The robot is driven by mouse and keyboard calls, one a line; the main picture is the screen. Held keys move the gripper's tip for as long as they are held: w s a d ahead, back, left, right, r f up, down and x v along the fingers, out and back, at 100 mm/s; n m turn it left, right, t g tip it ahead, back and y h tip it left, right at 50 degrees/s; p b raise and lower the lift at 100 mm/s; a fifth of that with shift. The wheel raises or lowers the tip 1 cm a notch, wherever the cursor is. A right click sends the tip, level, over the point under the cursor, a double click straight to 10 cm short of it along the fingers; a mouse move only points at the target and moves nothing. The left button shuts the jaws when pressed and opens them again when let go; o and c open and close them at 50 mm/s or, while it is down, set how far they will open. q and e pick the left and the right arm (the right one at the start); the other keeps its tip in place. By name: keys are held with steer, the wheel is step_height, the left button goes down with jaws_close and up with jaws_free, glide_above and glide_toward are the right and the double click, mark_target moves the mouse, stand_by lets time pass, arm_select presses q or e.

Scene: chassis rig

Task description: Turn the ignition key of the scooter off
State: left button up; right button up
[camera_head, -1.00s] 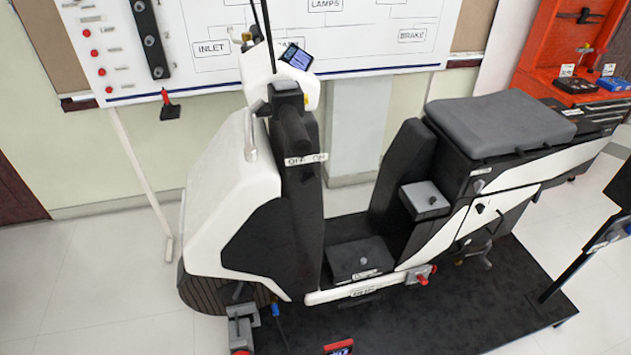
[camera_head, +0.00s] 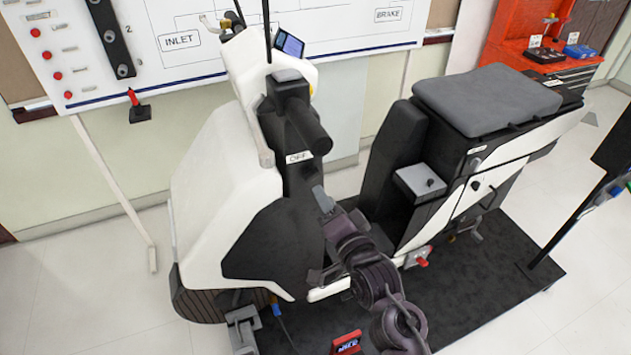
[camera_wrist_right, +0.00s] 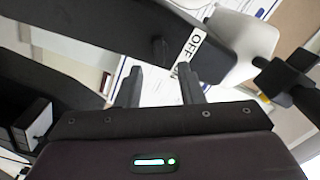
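The scooter (camera_head: 205,175) stands with its white front shield toward the left. A white OFF label (camera_head: 299,157) is on its dark steering column, below the handlebar grip. My right gripper (camera_head: 320,197) is just below that label, with its arm coming up from the bottom. In the right wrist view the right gripper (camera_wrist_right: 160,88) has its two fingers apart and nothing visible between them. The OFF label (camera_wrist_right: 191,45) is beyond the fingers, tilted. A small dark nub (camera_wrist_right: 159,50) beside the label may be the ignition key; I cannot tell. My left gripper is not in view.
The black handlebar grip (camera_head: 308,125) juts out above my right gripper. The seat (camera_head: 487,105) and a grey-topped box (camera_head: 419,181) are to the right. A wall board (camera_head: 350,38) is behind. A dark mat (camera_head: 480,280) lies under the scooter.

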mark_target(313, 178)
steer(key=p+x, duration=0.1)
steer(key=x, duration=0.5)
steer(key=shift+c, duration=0.2)
jaws_close()
